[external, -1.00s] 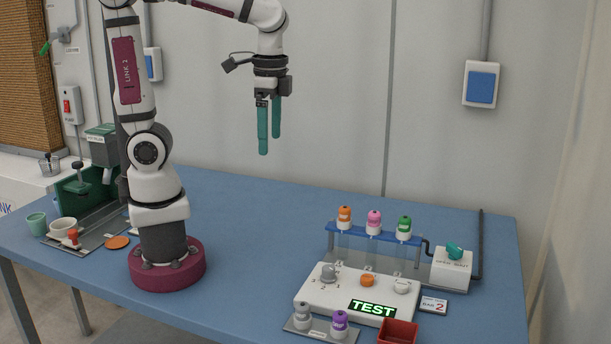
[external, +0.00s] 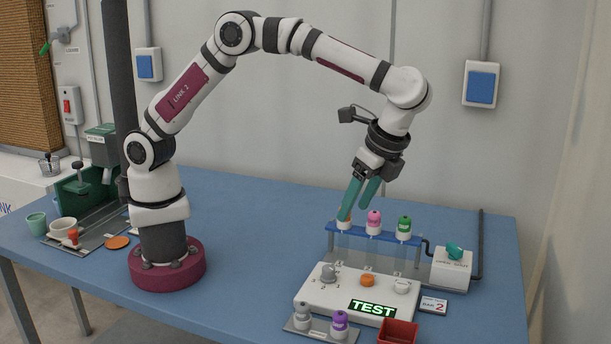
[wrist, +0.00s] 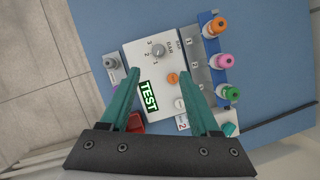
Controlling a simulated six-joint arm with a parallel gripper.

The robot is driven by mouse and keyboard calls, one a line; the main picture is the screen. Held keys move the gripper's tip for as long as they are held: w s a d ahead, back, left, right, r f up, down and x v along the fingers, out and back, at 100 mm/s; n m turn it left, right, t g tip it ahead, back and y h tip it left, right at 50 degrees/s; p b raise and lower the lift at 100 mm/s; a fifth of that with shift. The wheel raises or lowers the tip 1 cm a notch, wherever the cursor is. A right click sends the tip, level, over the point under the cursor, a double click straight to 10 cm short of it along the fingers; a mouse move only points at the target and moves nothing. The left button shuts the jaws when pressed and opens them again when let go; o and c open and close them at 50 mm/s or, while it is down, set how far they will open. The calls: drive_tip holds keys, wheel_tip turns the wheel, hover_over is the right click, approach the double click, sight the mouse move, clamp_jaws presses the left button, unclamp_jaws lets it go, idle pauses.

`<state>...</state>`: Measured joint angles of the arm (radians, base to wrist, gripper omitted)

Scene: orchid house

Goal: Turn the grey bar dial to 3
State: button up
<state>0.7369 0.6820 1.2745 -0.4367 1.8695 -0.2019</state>
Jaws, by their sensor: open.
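The grey bar dial (external: 328,273) sits at the left end of the white panel (external: 316,294). In the wrist view the dial (wrist: 158,50) lies near the panel's far end, with the numbers 1, 2 and 3 and the word BAR printed around it. I cannot tell for certain which number it points to. My gripper (external: 356,200) has two teal fingers, tilted down to the left above the bottle rack, higher than the dial. In the wrist view my gripper (wrist: 158,82) is open and empty, with the panel showing between and beyond its fingers.
An orange knob (external: 367,280), a white knob (external: 401,285) and a lit TEST sign (external: 372,307) share the panel. The rack (external: 372,236) behind holds orange, pink and green-capped bottles. Two bottles stand in front, beside a red bin (external: 397,331). The table's middle is clear.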

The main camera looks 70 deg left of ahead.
sight(329, 267)
drive_tip(key=x, duration=1.6)
drive_tip(key=shift+w+d+f, duration=0.1)
drive_tip(key=shift+d+f, duration=0.05)
drive_tip(key=shift+d, duration=0.2)
clamp_jaws()
